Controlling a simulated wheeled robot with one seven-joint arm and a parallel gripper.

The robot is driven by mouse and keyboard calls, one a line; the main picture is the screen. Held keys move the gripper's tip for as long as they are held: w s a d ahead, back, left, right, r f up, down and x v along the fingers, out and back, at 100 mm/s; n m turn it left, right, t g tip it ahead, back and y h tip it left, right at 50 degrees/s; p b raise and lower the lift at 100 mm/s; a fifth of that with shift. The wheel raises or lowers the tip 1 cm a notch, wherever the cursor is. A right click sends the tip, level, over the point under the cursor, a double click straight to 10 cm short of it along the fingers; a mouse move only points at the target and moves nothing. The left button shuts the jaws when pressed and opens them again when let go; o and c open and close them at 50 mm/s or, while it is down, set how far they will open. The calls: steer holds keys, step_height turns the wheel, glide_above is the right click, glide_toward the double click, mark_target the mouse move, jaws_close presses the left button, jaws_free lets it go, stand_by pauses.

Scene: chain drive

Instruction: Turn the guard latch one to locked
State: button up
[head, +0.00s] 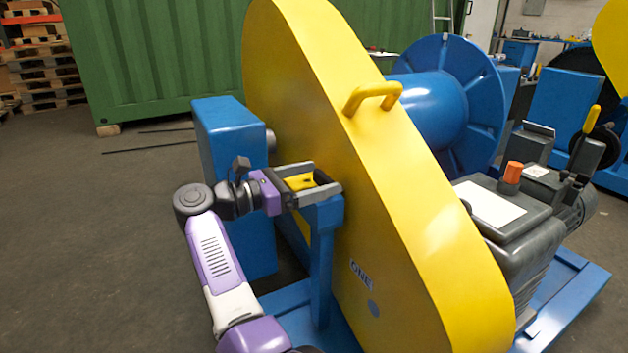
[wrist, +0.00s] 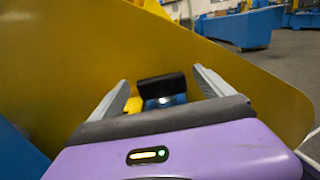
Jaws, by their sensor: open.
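The yellow guard (head: 400,200) carries the label "ONE" (head: 361,275) on its near face. A blue post (head: 322,260) stands in front of it, with the guard latch at its top. In the wrist view the latch shows as a dark block (wrist: 162,86) above a blue and silver part, with a small yellow piece (wrist: 133,105) at its left. My gripper (head: 322,178) is open at the top of the post, its fingers on either side of the latch. In the wrist view the fingers (wrist: 160,84) look apart from the dark block. Contact and the latch's exact angle cannot be told.
A yellow handle (head: 372,97) sticks out from the guard. A blue housing (head: 225,150) stands behind my arm. A blue drum (head: 435,100) and a grey motor (head: 500,225) with an orange knob lie beyond the guard.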

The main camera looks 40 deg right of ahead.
steer(key=shift+c, duration=0.2)
steer(key=c, duration=1.3)
